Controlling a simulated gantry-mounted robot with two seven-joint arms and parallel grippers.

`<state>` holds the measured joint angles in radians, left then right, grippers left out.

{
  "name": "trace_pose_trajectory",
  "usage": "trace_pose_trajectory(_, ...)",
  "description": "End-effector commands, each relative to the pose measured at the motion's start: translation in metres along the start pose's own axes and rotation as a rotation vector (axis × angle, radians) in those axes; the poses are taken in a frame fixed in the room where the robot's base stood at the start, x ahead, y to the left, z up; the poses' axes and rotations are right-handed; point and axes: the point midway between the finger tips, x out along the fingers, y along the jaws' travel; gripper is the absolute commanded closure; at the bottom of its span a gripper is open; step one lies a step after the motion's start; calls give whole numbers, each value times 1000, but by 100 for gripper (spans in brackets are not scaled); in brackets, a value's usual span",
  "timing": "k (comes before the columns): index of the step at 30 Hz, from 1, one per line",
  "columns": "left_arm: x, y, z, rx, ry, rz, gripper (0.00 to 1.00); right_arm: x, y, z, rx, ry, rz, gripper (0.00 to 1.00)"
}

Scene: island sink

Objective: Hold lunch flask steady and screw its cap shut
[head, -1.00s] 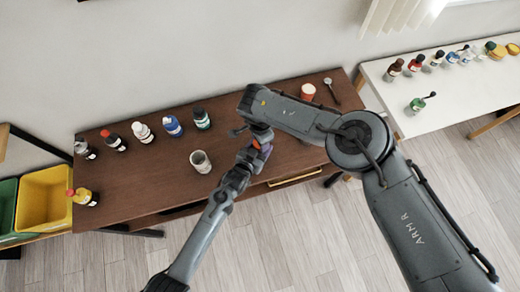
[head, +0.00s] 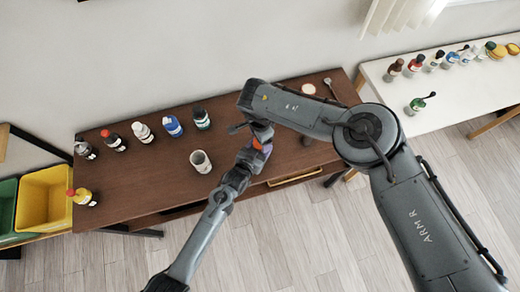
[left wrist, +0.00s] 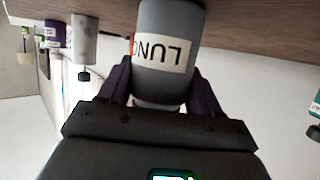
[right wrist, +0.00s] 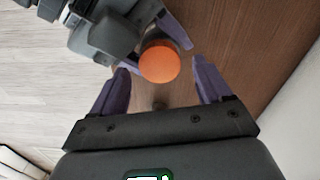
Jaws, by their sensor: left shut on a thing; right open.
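The lunch flask (left wrist: 163,50) is a grey cylinder with a white label, shown upside down in the left wrist view. My left gripper (left wrist: 160,88) is shut around its body. Its orange cap (right wrist: 160,62) shows from above in the right wrist view, over the flask with the left gripper's purple fingers beside it. I cannot tell how tightly the cap sits. My right gripper (right wrist: 161,72) is open above the cap, one finger on each side, apart from it. In the head view the right arm hides most of the flask; some orange (head: 267,148) shows.
A grey mug (head: 201,161) stands left of the flask on the brown table (head: 150,185). Several bottles (head: 172,126) line the back left. A white-topped jar (head: 308,89) and a spoon-like utensil (head: 331,88) are at the back right. A yellow bin (head: 45,195) stands left.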

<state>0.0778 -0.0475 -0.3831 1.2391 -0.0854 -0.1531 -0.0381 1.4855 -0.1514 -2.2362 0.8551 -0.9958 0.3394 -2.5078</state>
Motion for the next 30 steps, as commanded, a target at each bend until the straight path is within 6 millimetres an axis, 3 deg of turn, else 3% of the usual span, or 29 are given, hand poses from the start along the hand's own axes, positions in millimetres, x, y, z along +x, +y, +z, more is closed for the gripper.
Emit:
trace_pose_trajectory(7,0,0,1,0,-1,0,100,-24,0,0,-1,0,-1,22)
trace_pose_trajectory(16,0,0,1,0,-1,0,100,-27,0,0,-1,0,0,22)
trace_pose_trajectory(20,0,0,1,0,-1,0,100,-29,0,0,-20,1,-1,27)
trace_pose_trajectory(30,0,0,1,0,-1,0,100,-55,-2,1,-434,4,-5,27)
